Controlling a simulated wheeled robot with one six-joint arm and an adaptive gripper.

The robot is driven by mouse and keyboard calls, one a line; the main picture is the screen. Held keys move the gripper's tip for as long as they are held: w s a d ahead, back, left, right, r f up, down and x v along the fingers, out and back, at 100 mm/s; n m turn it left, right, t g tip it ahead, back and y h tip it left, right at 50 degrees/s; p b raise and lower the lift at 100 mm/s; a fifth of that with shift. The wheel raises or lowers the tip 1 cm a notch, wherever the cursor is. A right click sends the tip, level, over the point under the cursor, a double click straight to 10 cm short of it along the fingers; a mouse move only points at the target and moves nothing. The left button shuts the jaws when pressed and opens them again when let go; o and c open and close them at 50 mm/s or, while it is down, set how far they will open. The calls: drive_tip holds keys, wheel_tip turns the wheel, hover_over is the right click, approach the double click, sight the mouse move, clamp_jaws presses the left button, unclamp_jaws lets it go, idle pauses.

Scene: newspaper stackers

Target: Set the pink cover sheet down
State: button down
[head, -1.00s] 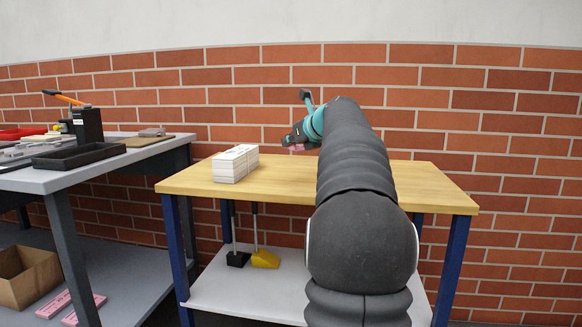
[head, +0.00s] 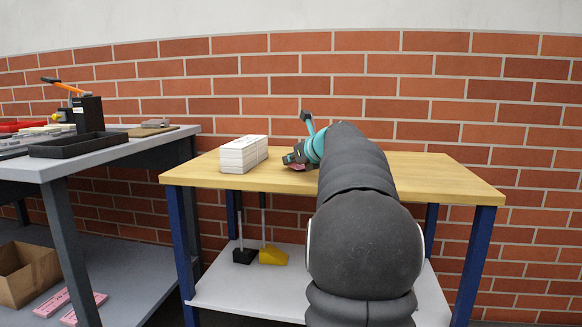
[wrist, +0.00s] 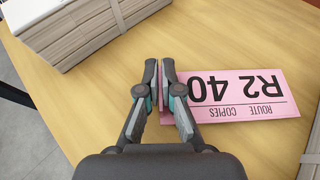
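The pink cover sheet (wrist: 242,95) shows in the wrist view, printed "ROUTE COPIES R2 40" and upside down in the picture. My gripper (wrist: 159,66) is shut on its left end, with a strip of pink between the fingers. The sheet lies flat at or just above the wooden tabletop (wrist: 108,108); I cannot tell whether it touches. In the head view, my gripper (head: 293,160) is low over the wooden table (head: 440,172), with a little pink (head: 301,167) under it. My arm hides the rest.
A strapped white paper stack (head: 243,154) stands left of my gripper and shows at the wrist view's upper left. Another stack's edge (wrist: 312,150) shows at that view's right. A grey bench (head: 70,167) with a black tray (head: 80,146) stands left.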

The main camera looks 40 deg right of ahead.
drive_tip(key=shift+f, duration=0.3)
drive_tip(key=shift+f, duration=0.15)
drive_tip(key=c, duration=1.3)
unclamp_jaws()
drive_tip(key=shift+r, duration=0.25)
drive_tip(key=p+v, duration=0.1)
drive_tip(key=v, duration=1)
drive_tip(key=shift+s, duration=0.3)
drive_tip(key=shift+s+r, duration=0.1)
drive_tip(key=shift+s, duration=0.1)
drive_tip(key=shift+a, duration=0.15)
